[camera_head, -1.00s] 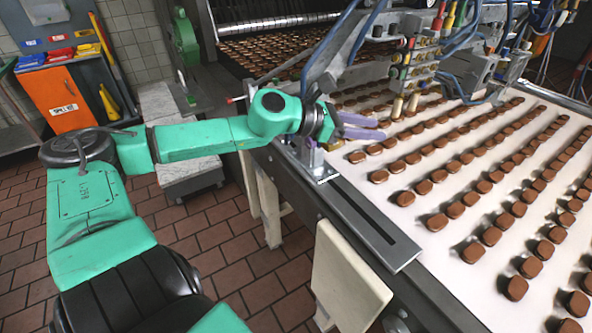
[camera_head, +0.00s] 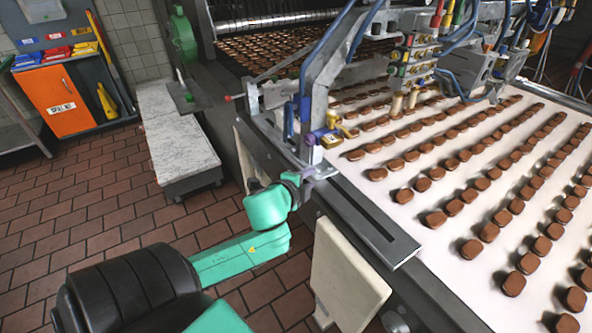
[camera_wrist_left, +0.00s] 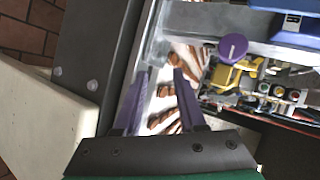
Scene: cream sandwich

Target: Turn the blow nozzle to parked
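My left gripper (camera_head: 318,174) is at the near edge of the conveyor, just below a small fixture on the rail. In the left wrist view, its two purple fingers (camera_wrist_left: 162,74) are apart with nothing between them. A purple round knob (camera_wrist_left: 232,47) with a white line is ahead and right of the fingers, apart from them. A yellow part (camera_wrist_left: 232,76) sits beside the knob; it also shows in the head view (camera_head: 328,137). I cannot tell for sure which part is the blow nozzle. My right gripper is not in view.
Rows of brown biscuits cover the white belt (camera_head: 408,207). A metal frame with blue hoses (camera_head: 337,60) stands over it. A grey slotted plate (camera_head: 372,228) lies along the near edge, with a cream panel (camera_head: 345,275) below. The tiled floor at left is open.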

